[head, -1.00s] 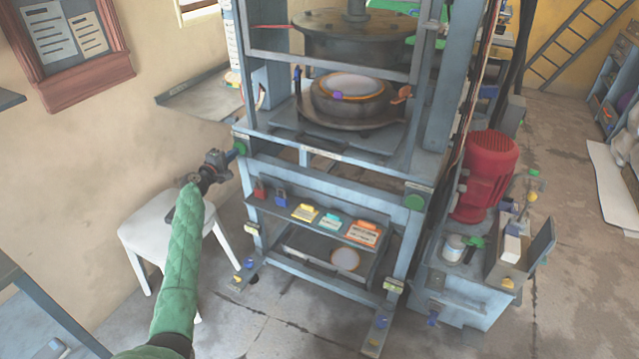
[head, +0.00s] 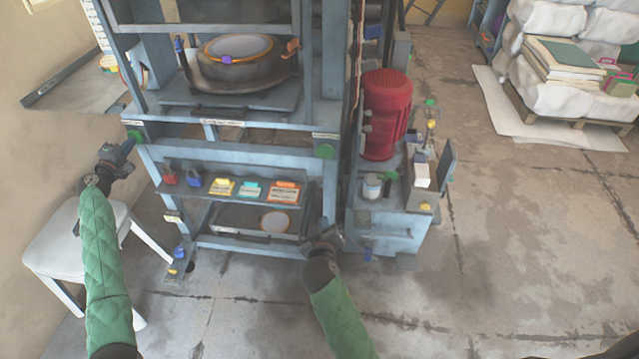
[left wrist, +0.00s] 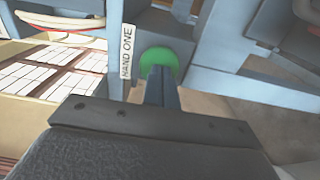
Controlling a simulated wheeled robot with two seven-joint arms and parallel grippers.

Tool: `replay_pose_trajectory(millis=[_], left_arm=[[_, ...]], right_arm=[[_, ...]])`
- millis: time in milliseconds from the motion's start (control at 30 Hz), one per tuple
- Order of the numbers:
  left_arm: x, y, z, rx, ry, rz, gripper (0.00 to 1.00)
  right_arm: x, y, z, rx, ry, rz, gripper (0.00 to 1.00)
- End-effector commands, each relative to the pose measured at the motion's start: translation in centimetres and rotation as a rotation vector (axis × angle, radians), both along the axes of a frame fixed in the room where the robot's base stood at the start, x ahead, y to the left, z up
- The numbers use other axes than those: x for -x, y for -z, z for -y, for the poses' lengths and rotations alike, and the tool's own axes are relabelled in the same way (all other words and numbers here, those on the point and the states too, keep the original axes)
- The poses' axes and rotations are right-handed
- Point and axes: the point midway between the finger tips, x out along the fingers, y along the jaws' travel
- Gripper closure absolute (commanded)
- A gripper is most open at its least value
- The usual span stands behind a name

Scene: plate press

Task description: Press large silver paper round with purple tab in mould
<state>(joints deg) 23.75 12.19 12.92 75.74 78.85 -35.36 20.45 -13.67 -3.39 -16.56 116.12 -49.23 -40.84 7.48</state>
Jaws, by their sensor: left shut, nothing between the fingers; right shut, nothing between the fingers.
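The silver round (head: 240,46) with a purple tab (head: 227,59) at its front lies in the round dark mould (head: 236,72) on the press. My left gripper (head: 131,146) is shut and empty at the left green button (head: 134,137). In the left wrist view the closed fingers (left wrist: 160,76) overlap the lower part of the green button (left wrist: 158,60) beside the label "HAND ONE"; I cannot tell whether they touch. My right gripper (head: 326,226) is shut and empty, below and apart from the right green button (head: 324,151).
A shelf under the press holds red and blue padlocks and coloured cards (head: 254,190). A tray (head: 236,218) with another round is below. A white stool (head: 60,245) is left.

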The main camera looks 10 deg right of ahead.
Motion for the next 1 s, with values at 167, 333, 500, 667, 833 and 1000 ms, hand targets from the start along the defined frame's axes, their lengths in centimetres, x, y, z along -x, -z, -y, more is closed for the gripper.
replay_pose_trajectory(millis=[167, 333, 500, 667, 833, 1000], left_arm=[[0.0, 0.0, 0.0, 0.000, 0.000, 0.000, 1.00], [0.0, 0.0, 0.0, 0.000, 0.000, 0.000, 1.00], [0.0, 0.0, 0.0, 0.000, 0.000, 0.000, 1.00], [0.0, 0.0, 0.0, 0.000, 0.000, 0.000, 1.00], [0.0, 0.0, 0.0, 0.000, 0.000, 0.000, 1.00], [0.0, 0.0, 0.0, 0.000, 0.000, 0.000, 1.00]], right_arm=[[-3.9, -5.8, 0.1, 0.136, 0.030, 0.140, 1.00], [-5.7, -9.1, 0.1, 0.214, 0.046, 0.214, 1.00], [-6.7, -10.2, 0.2, 0.244, 0.052, 0.239, 1.00], [-8.7, -10.3, 0.9, 0.245, 0.051, 0.241, 1.00], [-10.9, -10.3, 1.6, 0.244, 0.051, 0.241, 1.00], [-12.2, -10.2, 2.0, 0.243, 0.052, 0.240, 1.00]])
